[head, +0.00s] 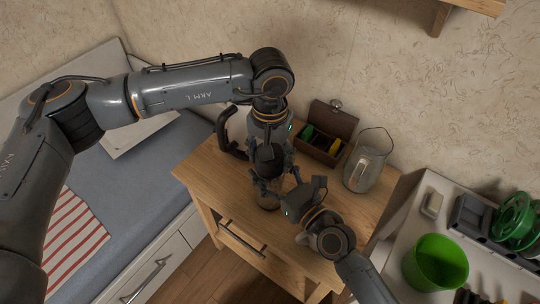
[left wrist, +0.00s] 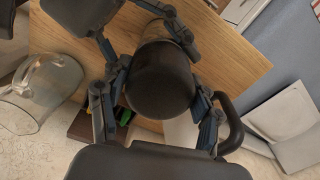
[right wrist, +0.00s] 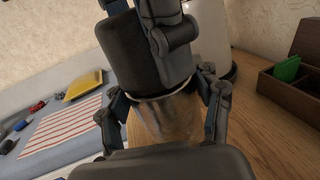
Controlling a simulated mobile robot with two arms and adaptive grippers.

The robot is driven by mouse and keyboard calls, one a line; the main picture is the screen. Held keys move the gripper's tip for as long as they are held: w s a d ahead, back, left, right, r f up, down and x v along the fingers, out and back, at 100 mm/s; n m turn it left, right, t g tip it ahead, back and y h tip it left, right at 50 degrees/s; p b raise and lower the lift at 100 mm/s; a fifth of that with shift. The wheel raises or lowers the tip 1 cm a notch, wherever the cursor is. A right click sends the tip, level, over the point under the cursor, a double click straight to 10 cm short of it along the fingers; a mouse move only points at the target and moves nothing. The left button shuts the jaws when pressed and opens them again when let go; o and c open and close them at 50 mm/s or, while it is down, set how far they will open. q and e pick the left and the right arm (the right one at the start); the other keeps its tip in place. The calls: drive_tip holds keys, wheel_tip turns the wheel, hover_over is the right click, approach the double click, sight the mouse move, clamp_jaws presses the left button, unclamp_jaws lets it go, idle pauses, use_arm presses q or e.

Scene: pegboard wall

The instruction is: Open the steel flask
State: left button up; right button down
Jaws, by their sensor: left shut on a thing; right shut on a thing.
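The steel flask (head: 268,202) stands upright on the wooden table, mostly hidden by my grippers in the head view. Its steel body (right wrist: 168,120) and wide black cap (right wrist: 143,62) show in the right wrist view, with a pale metal rim between them. The cap (left wrist: 160,82) fills the middle of the left wrist view. My left gripper (head: 270,168) comes from above and is shut on the cap, fingers on both sides. My right gripper (right wrist: 165,108) comes from the side and is shut around the steel body below the cap. I cannot tell whether the cap is loose.
A pale vessel with a black handle (head: 229,135) stands close behind the flask. An open wooden box (head: 315,153) with coloured items and a clear pitcher (head: 366,170) stand at the back. A green bucket (head: 435,263) is on the right-hand surface. The bed lies left.

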use_arm(q)
drive_tip(key=n, duration=0.7)
drive_tip(key=shift+n, duration=0.4)
drive_tip(key=n, duration=0.3)
drive_tip(key=shift+n, duration=0.4)
drive_tip(key=n, duration=0.3)
drive_tip(key=shift+n, duration=0.3)
drive_tip(key=n, duration=0.3)
drive_tip(key=shift+n, duration=0.4)
drive_tip(key=n, duration=0.7)
drive_tip(key=shift+n, duration=0.3)
drive_tip(key=n, duration=0.3)
drive_tip(key=shift+n, duration=0.4)
drive_tip(key=n, duration=0.3)
drive_tip(key=shift+n, duration=0.4)
drive_tip(key=n, duration=0.3)
drive_tip(key=shift+n, duration=0.3)
drive_tip(key=n, duration=0.7)
drive_tip(key=shift+r+n, duration=0.1)
drive_tip(key=shift+n, duration=0.3)
drive_tip(key=n, duration=0.3)
drive_tip(key=shift+n, duration=0.4)
drive_tip(key=n, duration=0.3)
drive_tip(key=shift+n, duration=0.4)
drive_tip(key=n, duration=0.6)
